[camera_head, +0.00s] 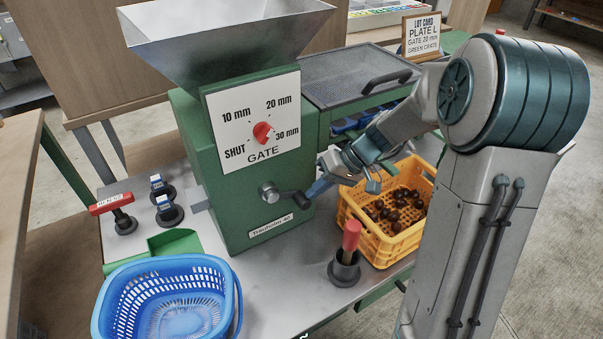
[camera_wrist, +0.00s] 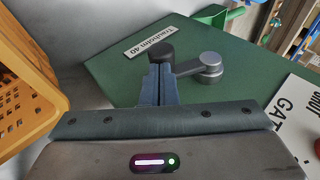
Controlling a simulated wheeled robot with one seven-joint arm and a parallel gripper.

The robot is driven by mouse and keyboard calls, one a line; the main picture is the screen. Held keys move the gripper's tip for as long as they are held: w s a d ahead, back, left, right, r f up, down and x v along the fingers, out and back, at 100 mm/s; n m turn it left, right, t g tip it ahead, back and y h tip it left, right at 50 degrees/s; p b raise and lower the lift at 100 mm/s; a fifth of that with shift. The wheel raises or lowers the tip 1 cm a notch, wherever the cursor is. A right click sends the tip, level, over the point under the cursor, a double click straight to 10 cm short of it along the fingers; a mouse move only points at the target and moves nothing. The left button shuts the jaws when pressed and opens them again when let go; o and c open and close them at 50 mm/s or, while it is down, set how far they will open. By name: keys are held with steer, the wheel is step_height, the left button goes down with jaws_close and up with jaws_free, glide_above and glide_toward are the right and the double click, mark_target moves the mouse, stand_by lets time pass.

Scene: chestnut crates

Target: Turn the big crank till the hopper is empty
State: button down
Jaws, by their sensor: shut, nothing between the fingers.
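The big crank has a round silver hub (camera_head: 268,190) low on the front of the green machine (camera_head: 190,140), with a short arm ending in a dark handle knob (camera_head: 302,200). In the wrist view the crank's hub (camera_wrist: 210,66) is right of its knob (camera_wrist: 157,50). My gripper (camera_head: 317,188) is at the knob's right side in the head view. Its fingers (camera_wrist: 160,75) are shut with nothing between them, tips close to the knob; I cannot tell if they touch. The steel hopper (camera_head: 225,50) tops the machine; the visible inner wall is bare, its bottom is hidden.
A yellow crate (camera_head: 357,228) with several chestnuts stands right of the machine. A blue basket (camera_head: 100,312) is at front left. A red-handled tool (camera_head: 351,236) stands in a dark holder at the front. The gate dial has a red knob (camera_head: 262,133). A card (camera_head: 421,38) reads GATE 20 mm.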

steer(key=s+d+r+p, duration=0.3)
steer(key=s+d+r, duration=0.1)
steer(key=d+r, duration=0.7)
steer(key=s+a+r+m+t+h+p, duration=0.3)
steer(key=s+r+h+p, duration=0.5)
steer(key=s+r+p, duration=0.6)
steer(key=shift+r+m+p, duration=0.35)
steer(key=shift+m+p, duration=0.15)
steer(key=shift+p, duration=0.05)
stand_by(2.0)
